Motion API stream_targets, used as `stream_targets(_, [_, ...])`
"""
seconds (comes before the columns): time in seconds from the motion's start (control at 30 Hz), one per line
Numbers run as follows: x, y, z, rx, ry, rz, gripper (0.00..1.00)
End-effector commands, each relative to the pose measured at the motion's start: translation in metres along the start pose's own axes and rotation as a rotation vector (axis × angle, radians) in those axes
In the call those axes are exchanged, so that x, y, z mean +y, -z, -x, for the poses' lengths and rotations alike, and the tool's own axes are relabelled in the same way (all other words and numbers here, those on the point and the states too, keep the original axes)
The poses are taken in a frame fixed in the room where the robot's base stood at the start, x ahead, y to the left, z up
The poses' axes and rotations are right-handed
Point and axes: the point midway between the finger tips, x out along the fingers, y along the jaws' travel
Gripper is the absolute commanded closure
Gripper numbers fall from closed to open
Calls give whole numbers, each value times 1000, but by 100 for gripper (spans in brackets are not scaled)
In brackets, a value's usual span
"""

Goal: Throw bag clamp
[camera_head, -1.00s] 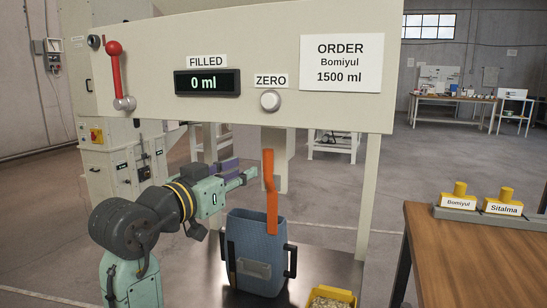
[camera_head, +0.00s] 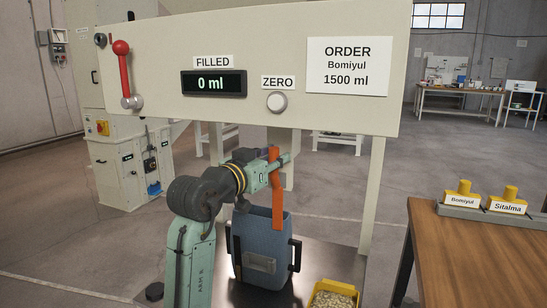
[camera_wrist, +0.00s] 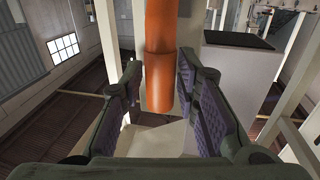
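An orange lever (camera_head: 277,192) hangs below the white filling panel (camera_head: 235,55), above the blue bag (camera_head: 262,248). I take it for the bag clamp's handle; the clamp itself cannot be made out. My gripper (camera_head: 279,161) is at the upper part of this lever. In the wrist view the lever (camera_wrist: 160,70) stands between the purple-padded fingers of my gripper (camera_wrist: 160,88), close to the right one. The fingers are apart, with a small gap at the left. Contact on the right is hard to tell.
A red-knobbed lever (camera_head: 123,75), a display reading 0 ml (camera_head: 213,83) and a round button (camera_head: 277,102) are on the panel. A yellow bin (camera_head: 334,292) stands beside the bag. A wooden table (camera_head: 470,250) is at the right.

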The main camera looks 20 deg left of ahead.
Motion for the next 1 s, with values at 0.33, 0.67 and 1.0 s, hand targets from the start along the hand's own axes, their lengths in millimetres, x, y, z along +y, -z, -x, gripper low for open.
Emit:
stream_targets(0.33, [0, 0, 0, 0, 0, 0, 89])
stream_targets(0.67, [0, 0, 0, 0, 0, 1, 100])
stream_targets(1.0, [0, 0, 0, 0, 0, 1, 100])
